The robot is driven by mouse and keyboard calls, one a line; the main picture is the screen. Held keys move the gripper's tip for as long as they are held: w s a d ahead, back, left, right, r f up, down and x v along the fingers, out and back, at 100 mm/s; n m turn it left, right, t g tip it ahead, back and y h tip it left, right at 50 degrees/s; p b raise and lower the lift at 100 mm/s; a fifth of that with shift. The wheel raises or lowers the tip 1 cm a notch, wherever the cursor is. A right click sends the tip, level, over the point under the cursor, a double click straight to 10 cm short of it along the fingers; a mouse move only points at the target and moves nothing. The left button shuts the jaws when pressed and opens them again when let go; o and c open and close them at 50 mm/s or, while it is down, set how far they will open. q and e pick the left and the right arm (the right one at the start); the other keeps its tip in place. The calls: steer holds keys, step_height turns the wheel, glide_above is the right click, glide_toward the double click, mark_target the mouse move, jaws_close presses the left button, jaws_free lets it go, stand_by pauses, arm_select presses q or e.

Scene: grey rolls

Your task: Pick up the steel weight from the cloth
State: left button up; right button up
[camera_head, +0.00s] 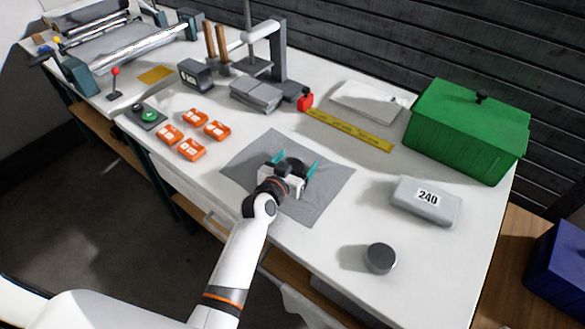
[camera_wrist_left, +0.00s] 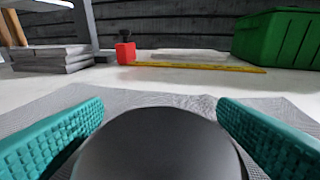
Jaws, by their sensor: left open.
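The grey cloth (camera_head: 322,194) lies flat on the white bench. A dark, round steel weight (camera_head: 291,165) sits on it, partly hidden by my left gripper (camera_head: 295,162). The gripper is open, with one teal finger on each side of the weight. In the left wrist view the weight's smooth dark top (camera_wrist_left: 160,150) fills the lower middle between the spread fingers. Whether the fingers touch its sides I cannot tell. My right gripper is not in view.
A second dark cylinder (camera_head: 380,258) stands off the cloth near the front edge. A grey block marked 240 (camera_head: 426,201), a green box (camera_head: 467,130), a yellow strip (camera_head: 348,131) and several orange blocks (camera_head: 191,149) surround the cloth. A press stand (camera_head: 279,50) rises behind.

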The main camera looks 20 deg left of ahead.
arm_select(q)
steer(key=c, duration=1.3)
steer(key=shift+w+r, duration=0.1)
steer(key=shift+r, duration=0.05)
steer(key=shift+c, duration=1.1)
